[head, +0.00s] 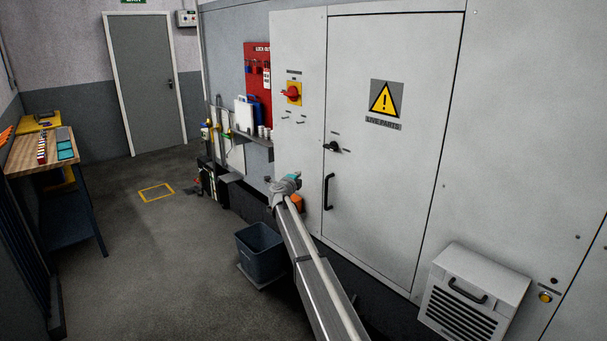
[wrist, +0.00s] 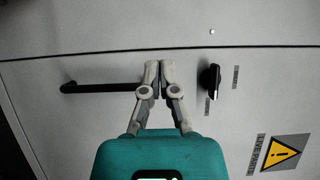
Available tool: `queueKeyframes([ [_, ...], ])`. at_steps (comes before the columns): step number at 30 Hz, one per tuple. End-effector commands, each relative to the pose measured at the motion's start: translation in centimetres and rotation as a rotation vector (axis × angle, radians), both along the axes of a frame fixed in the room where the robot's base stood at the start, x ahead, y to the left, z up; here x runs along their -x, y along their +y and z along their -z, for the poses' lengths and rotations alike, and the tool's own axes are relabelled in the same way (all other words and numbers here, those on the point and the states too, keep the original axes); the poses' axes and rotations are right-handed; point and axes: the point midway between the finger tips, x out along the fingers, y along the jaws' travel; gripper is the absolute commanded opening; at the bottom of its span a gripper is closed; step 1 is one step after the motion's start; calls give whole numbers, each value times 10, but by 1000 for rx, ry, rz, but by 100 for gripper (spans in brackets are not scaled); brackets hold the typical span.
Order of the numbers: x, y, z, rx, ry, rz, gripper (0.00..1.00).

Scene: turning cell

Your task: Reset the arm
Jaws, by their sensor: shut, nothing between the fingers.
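My gripper (wrist: 160,68) is shut with its two grey fingertips together and nothing between them. In the wrist view it is in front of the pale cabinet door, between a black bar handle (wrist: 100,88) and a black turn knob (wrist: 209,81). I cannot tell from that view how far the fingertips are from the door. In the head view my arm reaches up from the bottom, and the teal gripper body shows small at its end, beside the cabinet. The fingertips are too small to make out there.
The grey cabinet door (head: 390,220) is closed, with a warning sign (head: 386,99) and a red rotary switch (head: 292,93) beside it. A blue-grey bin (head: 260,253) stands below my arm. A vent box (head: 473,293) juts out at lower right.

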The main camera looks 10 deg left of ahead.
Motion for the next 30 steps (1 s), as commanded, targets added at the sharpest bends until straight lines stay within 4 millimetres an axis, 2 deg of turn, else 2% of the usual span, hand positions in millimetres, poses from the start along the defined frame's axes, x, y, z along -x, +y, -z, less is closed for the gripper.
queueKeyframes([
  [8,11,-16,-6,59,-26,-70,0],
  [14,37,-42,-13,192,-58,-217,0],
  [19,69,-67,-9,344,-59,-375,0],
  [23,98,-86,1,465,-35,-494,0],
  [30,162,-126,35,683,71,-706,0],
])
